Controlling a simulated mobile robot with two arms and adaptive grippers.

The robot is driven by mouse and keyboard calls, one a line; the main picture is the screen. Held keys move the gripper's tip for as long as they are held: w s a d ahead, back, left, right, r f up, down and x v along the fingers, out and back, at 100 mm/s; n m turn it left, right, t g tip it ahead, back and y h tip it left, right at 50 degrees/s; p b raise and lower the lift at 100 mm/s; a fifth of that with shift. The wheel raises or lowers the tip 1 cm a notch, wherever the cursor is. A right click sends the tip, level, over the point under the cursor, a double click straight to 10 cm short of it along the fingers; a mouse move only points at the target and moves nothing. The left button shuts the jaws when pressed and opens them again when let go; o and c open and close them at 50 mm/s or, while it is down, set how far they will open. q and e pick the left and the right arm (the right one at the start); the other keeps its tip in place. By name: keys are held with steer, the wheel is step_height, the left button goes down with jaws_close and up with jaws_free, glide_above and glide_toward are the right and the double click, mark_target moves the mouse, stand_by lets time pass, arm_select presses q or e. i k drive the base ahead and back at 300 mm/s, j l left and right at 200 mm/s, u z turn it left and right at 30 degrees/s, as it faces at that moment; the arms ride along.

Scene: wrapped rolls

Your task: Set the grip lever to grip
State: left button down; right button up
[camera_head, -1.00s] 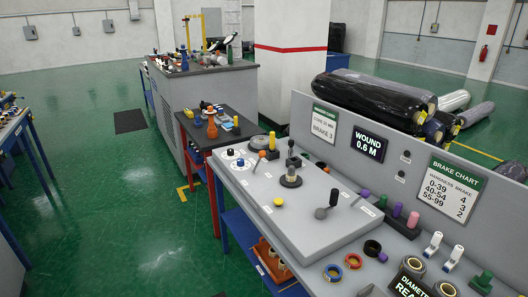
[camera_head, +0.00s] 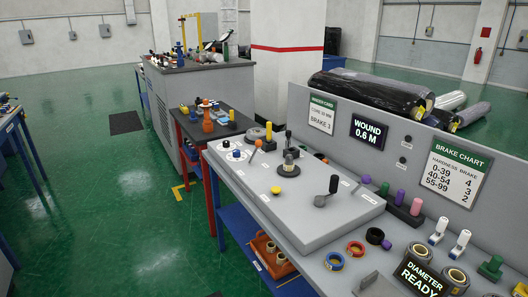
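The grey console panel (camera_head: 300,213) carries several controls, and their small labels are too small to read, so I cannot tell for sure which one is the grip lever. A lever with a black knob (camera_head: 334,184) stands near the panel's right end, tilted up from a round grey base. A black upright control (camera_head: 289,155) stands on a round base near the middle. A thin lever with an orange knob (camera_head: 257,144) is at the far left end, beside a white dial (camera_head: 236,155). Neither of my grippers is in view.
A yellow button (camera_head: 276,190) sits on the panel. Several coloured pegs and rings, including a blue ring (camera_head: 334,261), stand to the right. A backboard (camera_head: 400,145) with signs rises behind. An orange tray (camera_head: 268,255) lies on the shelf below.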

mark_target(258, 143)
steer(key=i+z, duration=0.15)
steer(key=z, duration=0.5)
steer(key=i+j+z, duration=0.3)
steer(key=i+j, duration=0.2)
steer(key=j, duration=0.2)
steer(key=i+j+z, duration=0.3)
steer(key=i+j, duration=0.15)
steer(key=j, duration=0.35)
